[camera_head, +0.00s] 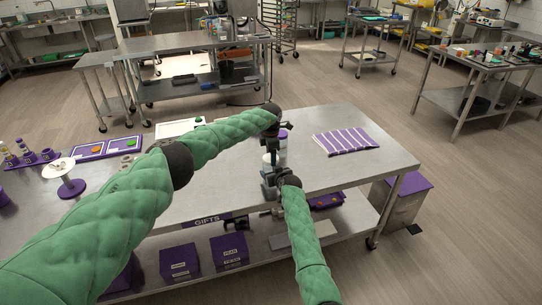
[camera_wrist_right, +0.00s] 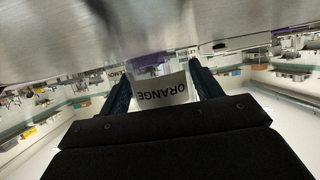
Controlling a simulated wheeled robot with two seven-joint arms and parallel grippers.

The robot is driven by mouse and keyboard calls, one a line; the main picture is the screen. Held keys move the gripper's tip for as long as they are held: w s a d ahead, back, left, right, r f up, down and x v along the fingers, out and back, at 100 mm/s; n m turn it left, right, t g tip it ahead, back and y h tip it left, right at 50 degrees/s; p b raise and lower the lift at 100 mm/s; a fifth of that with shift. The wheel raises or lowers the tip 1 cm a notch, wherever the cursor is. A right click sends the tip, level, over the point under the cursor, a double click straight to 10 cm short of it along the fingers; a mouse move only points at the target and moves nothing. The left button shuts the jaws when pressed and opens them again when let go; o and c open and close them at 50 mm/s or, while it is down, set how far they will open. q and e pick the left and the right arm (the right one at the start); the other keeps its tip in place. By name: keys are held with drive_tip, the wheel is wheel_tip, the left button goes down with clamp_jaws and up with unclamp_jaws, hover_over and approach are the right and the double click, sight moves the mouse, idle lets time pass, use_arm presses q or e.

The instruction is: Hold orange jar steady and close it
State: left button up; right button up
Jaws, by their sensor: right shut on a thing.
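The orange jar (camera_wrist_right: 162,90) is between the two fingers of my right gripper (camera_wrist_right: 160,80) in the right wrist view. In the head view the jar (camera_head: 270,159) shows as a small pale body on the table, mostly covered by the grippers. My left gripper (camera_head: 271,145) points down right above the jar. Its fingers are too small and dark to tell whether they are open or hold a lid.
The jar is on a steel table (camera_head: 350,125). A purple striped cloth (camera_head: 345,141) lies to the right. Purple boxes (camera_head: 229,248) sit on the lower shelf.

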use_arm(q)
drive_tip(key=o, duration=0.3)
drive_tip(key=shift+o, duration=0.2)
drive_tip(key=shift+s, duration=0.1)
use_arm(e)
drive_tip(key=shift+d, duration=0.1)
use_arm(q)
drive_tip(key=shift+r, duration=2.25)
drive_tip(key=shift+c, duration=0.4)
